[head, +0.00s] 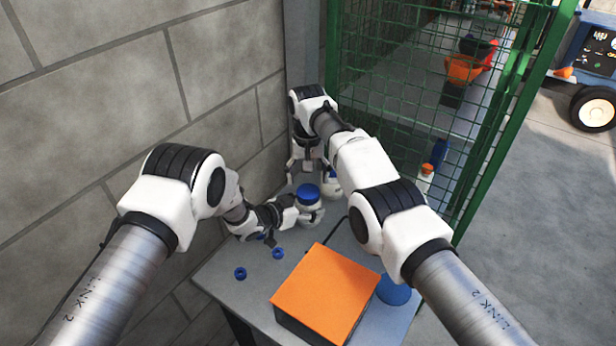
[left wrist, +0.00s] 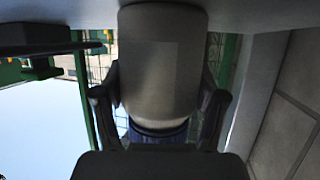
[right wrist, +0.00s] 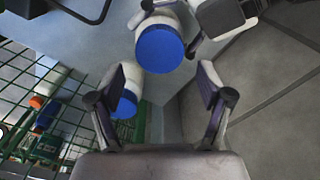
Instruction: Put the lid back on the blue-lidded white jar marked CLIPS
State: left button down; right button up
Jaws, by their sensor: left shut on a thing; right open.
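A white jar (head: 309,208) with a blue lid (head: 308,190) on top stands near the wall at the table's back. My left gripper (head: 300,216) is shut around its white body; the left wrist view shows the jar (left wrist: 162,60) between the fingers, upside down in the picture. No marking is readable. My right gripper (head: 307,168) is open and empty above and behind the lid. In the right wrist view the lid (right wrist: 160,48) lies beyond the open fingertips. A second blue-lidded white jar (head: 333,185) stands just behind, partly hidden; its lid (right wrist: 126,104) shows near the right gripper's left finger.
An orange-topped box (head: 325,292) fills the table's front middle, with a blue round object (head: 394,289) beside it. Two small blue rings (head: 240,273) (head: 278,253) lie at left. A block wall (head: 110,110) and green mesh (head: 430,90) bound the table's back.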

aim_at(308, 192)
notch_tip(308, 192, up, 3)
jog(key=n, duration=0.4)
jog(key=shift+w+f, duration=0.1)
jog(key=shift+f, duration=0.1)
jog(key=shift+r+n, duration=0.45)
jog(key=shift+n, duration=0.75)
jog(key=shift+f, duration=4)
jog(key=c, duration=1)
